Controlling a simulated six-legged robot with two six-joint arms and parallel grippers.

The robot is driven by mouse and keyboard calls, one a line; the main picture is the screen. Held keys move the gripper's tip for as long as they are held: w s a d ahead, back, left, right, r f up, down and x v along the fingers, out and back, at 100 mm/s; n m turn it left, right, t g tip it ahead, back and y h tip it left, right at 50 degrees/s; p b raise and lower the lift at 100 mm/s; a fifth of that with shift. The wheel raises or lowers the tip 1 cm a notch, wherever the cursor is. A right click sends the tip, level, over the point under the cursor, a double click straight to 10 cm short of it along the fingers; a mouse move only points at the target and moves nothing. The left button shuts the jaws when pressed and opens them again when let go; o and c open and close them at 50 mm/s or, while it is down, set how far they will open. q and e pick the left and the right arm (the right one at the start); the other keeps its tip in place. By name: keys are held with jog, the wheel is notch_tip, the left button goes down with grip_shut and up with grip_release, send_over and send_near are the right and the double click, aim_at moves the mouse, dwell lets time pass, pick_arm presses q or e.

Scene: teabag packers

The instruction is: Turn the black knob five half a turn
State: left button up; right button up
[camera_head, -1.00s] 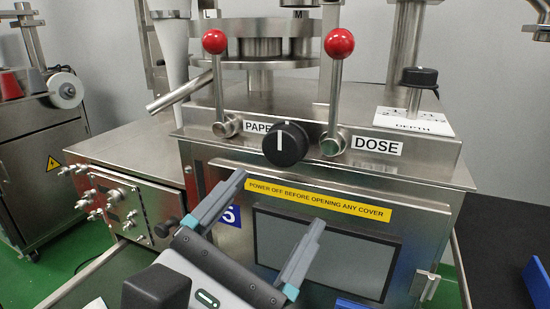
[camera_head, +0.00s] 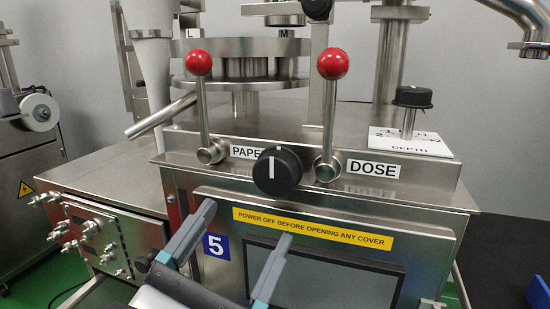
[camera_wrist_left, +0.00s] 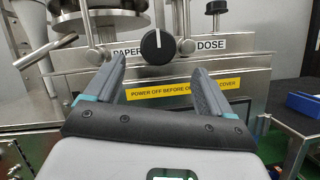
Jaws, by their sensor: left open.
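The black knob (camera_head: 277,171) is on the front of the steel machine marked 5, between the PAPER and DOSE labels. Its white line stands upright. In the left wrist view the knob (camera_wrist_left: 157,44) shows beyond and between my fingertips. My left gripper (camera_head: 248,222) is open and empty, below and short of the knob, with its two fingers apart and pointing toward the machine. It does not touch the knob. My right gripper is not in view.
Two red-balled levers (camera_head: 199,63) (camera_head: 333,64) flank the knob closely. A black DEPTH knob (camera_head: 413,97) stands on a post to the right. A yellow warning strip (camera_head: 312,229) and a dark screen (camera_head: 325,275) lie below. A blue tray (camera_wrist_left: 305,104) sits at the right.

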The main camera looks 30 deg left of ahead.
aim_at(272, 180)
pick_arm(q)
jog(key=p+x, duration=0.1)
jog(key=x, duration=0.4)
jog(key=shift+a+p, duration=0.15)
jog(key=shift+p, duration=0.2)
jog(key=b+x, duration=0.1)
jog(key=x, duration=0.3)
jog(key=shift+w+f, duration=0.1)
jog(key=shift+w, duration=0.1)
jog(key=shift+w+r, duration=0.3)
jog(key=shift+w, duration=0.25)
jog(key=c, duration=1)
jog(key=shift+o, duration=0.2)
jog(key=shift+m, duration=0.3)
